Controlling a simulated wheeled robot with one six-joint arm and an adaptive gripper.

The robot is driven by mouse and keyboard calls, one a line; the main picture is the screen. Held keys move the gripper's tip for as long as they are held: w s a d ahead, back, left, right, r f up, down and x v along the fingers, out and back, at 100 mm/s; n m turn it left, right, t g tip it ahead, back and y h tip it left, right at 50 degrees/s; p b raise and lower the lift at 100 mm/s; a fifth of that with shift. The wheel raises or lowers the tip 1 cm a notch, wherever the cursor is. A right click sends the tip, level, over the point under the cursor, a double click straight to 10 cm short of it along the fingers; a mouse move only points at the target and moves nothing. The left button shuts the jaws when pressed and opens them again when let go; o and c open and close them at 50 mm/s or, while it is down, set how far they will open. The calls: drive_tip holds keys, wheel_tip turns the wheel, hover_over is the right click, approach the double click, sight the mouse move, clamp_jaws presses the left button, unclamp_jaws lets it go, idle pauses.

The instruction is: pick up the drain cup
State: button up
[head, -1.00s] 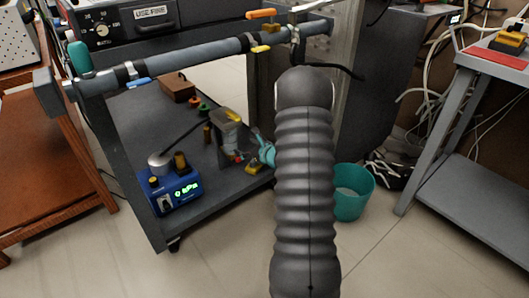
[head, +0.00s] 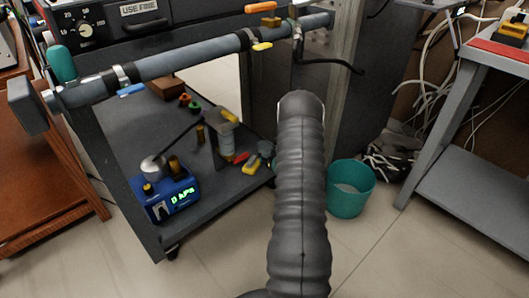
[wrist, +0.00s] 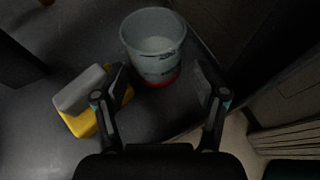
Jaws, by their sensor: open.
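The drain cup (wrist: 153,42) is a pale translucent cup with dark marks on its side, standing on the dark cart shelf ahead of my gripper in the wrist view. Red shows at its foot. My gripper (wrist: 160,68) is open and empty, one finger on each side of the picture. The cup lies beyond the fingertips, near the middle of the gap; I cannot tell the exact distance. In the head view my arm hides most of the gripper.
A yellow and grey block (wrist: 92,98) lies left of the cup, close to my left finger. A blue device with a lit display (head: 170,193) sits on the shelf. A teal bucket (head: 349,188) stands on the floor beside the cart (head: 215,205). A grey rail (head: 190,57) crosses above.

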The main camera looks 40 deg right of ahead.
sight(267, 153)
drive_tip(key=x, duration=0.5)
drive_tip(key=shift+w+a, duration=0.2)
drive_tip(key=shift+a, duration=0.05)
drive_tip(key=c, duration=0.8)
drive_tip(key=shift+c, duration=0.5)
drive_tip(key=shift+r, duration=0.15)
